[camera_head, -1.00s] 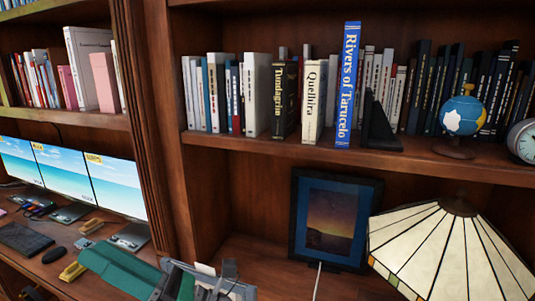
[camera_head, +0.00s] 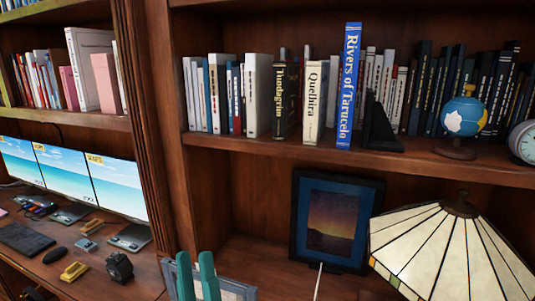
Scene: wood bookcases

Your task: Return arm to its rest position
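My gripper (camera_head: 195,262) shows at the bottom edge, left of centre, as two upright green fingers. Their tips stand apart with a gap between them, and I see nothing held there. The rest of the gripper and the arm is cut off by the lower edge of the view. A grey-edged flat thing (camera_head: 238,289) lies behind and beside the fingers, partly hidden by them.
A stained-glass lamp (camera_head: 440,245) and a dark framed picture (camera_head: 336,218) stand at right. Above, a shelf holds books, including the blue Rivers of Tarucelo (camera_head: 349,85), and a globe (camera_head: 463,116). Monitors (camera_head: 115,185) and a small black object (camera_head: 119,267) are at left.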

